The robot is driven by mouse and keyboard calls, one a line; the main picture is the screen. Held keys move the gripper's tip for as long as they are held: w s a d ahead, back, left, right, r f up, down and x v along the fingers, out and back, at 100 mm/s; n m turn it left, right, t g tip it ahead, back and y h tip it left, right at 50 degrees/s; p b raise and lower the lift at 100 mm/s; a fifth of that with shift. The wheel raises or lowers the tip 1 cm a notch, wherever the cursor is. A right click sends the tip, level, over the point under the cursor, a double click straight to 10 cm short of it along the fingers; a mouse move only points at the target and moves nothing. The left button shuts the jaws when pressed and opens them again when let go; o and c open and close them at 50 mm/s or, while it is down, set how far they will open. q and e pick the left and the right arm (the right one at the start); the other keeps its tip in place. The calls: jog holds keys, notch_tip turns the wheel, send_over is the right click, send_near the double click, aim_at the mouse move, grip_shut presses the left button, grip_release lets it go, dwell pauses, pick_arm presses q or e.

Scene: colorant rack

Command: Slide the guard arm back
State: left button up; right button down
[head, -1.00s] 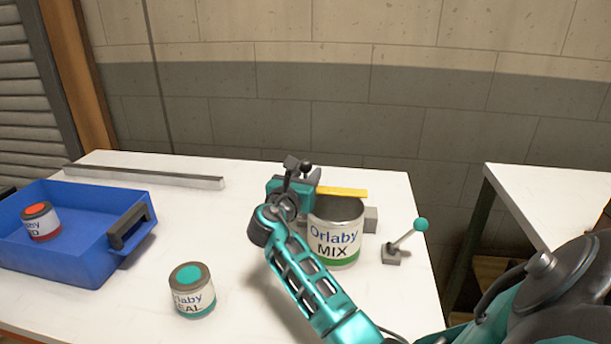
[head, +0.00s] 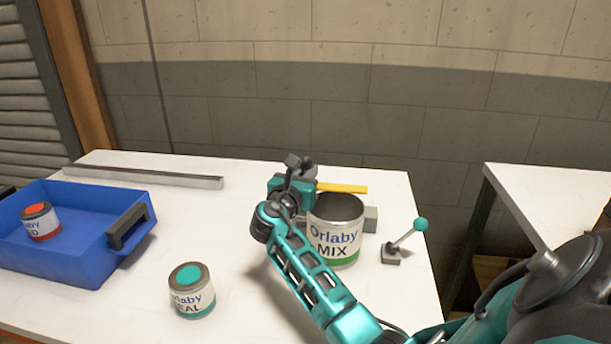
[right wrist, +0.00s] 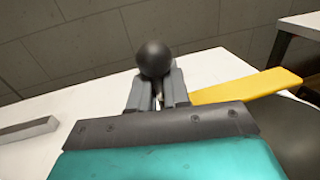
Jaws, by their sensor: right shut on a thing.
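The guard arm is a yellow bar (head: 343,188) lying across behind the top of the MIX can (head: 336,238). In the right wrist view the yellow bar (right wrist: 248,87) runs off to the right from beside the fingers. My right gripper (head: 303,172) is left of the bar, just behind the can. In the right wrist view its grey fingers (right wrist: 157,92) are closed around the stem under a black ball knob (right wrist: 153,58). The join between knob and bar is hidden by the fingers. My left gripper is not in view.
A grey block (head: 371,219) shows beside the can. A lever with a teal ball (head: 420,224) stands to the right. A teal-lidded can (head: 192,291) stands front left. A blue tray (head: 70,255) holds a red-lidded can (head: 41,222). A grey rail (head: 145,177) lies at the back left.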

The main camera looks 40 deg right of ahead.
jog(key=shift+w+d+r, duration=0.3)
jog(key=shift+w+d, duration=0.2)
jog(key=shift+d, duration=0.1)
jog(key=shift+w+d+r, duration=0.25)
jog(key=shift+w+d, duration=0.25)
jog(key=shift+d, duration=0.1)
jog(key=c, duration=1)
grip_release()
jog(key=shift+c, duration=0.2)
jog(key=shift+o, duration=0.2)
jog(key=shift+s, duration=0.2)
jog(key=shift+f, duration=0.15)
jog(key=shift+a, duration=0.1)
